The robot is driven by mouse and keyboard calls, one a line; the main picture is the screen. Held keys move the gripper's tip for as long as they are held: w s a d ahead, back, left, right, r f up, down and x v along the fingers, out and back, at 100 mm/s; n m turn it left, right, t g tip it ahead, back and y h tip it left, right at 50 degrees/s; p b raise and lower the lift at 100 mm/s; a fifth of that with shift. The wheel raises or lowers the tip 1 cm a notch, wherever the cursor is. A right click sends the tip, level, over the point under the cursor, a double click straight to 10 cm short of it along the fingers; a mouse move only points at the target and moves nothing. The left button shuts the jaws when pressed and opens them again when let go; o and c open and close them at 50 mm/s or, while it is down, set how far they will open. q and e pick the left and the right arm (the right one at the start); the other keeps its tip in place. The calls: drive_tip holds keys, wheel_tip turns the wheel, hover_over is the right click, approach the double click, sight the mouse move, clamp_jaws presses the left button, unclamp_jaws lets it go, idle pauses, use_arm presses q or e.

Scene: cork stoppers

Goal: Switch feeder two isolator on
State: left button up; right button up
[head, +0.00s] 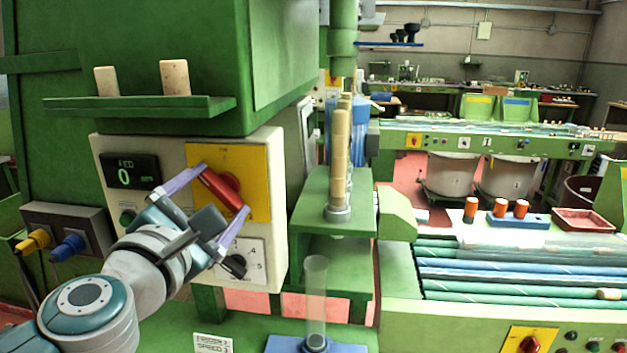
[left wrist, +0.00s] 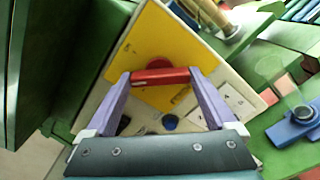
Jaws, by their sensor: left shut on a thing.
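A red rotary isolator handle (head: 222,189) sits on a yellow plate (head: 254,163) on the front of a cream control box. It points diagonally, from upper left to lower right in the head view. My left gripper (head: 220,190) is shut on this handle, with one purple finger at each end. In the left wrist view the red handle (left wrist: 160,76) lies between the two fingertips, in front of the yellow plate (left wrist: 160,48). Any lettering on the plate is too small to read. My right gripper is not in view.
A display (head: 130,171) on the box shows 0. A black knob (head: 234,265) on a white dial is just below my gripper. A green shelf (head: 140,105) with two corks juts out above. A clear tube (head: 316,300) stands right. Another yellow switch plate (head: 520,342) is lower right.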

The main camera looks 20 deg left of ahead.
use_arm(q)
drive_tip(key=m+p, duration=0.1)
drive_tip(key=m, duration=0.3)
drive_tip(key=shift+r+m, duration=0.1)
drive_tip(key=shift+m, duration=0.2)
drive_tip(key=shift+m+p, duration=0.75)
drive_tip(key=shift+m, duration=1.15)
drive_tip(key=o, duration=1.1)
drive_tip(key=shift+c, duration=0.2)
drive_tip(key=v, duration=1)
drive_tip(key=shift+b, duration=0.45)
